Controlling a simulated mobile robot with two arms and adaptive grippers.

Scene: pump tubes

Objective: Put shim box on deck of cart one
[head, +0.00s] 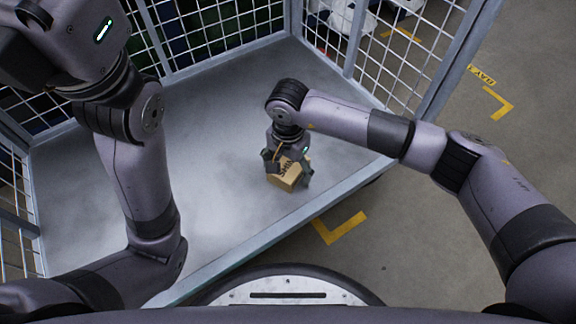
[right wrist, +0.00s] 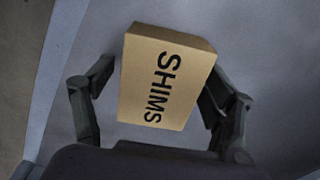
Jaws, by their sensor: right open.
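The shim box (head: 287,176) is a small tan carton with dark lettering. It rests on the grey deck of the cart (head: 215,165), near the deck's front right edge. In the right wrist view the box (right wrist: 165,82) shows the word SHIMS and lies between the spread fingers. My right gripper (head: 286,170) is open, with one finger on each side of the box. In the right wrist view there is a gap at the left finger, while the right finger is close to the box; contact cannot be told. My left arm is raised at the left, and its fingers are out of view.
Wire mesh walls (head: 405,50) close the cart's back and sides; its front edge is a low rail. Most of the deck is clear. Yellow floor marks (head: 340,227) lie on the concrete outside. White objects (head: 345,15) stand behind the back mesh.

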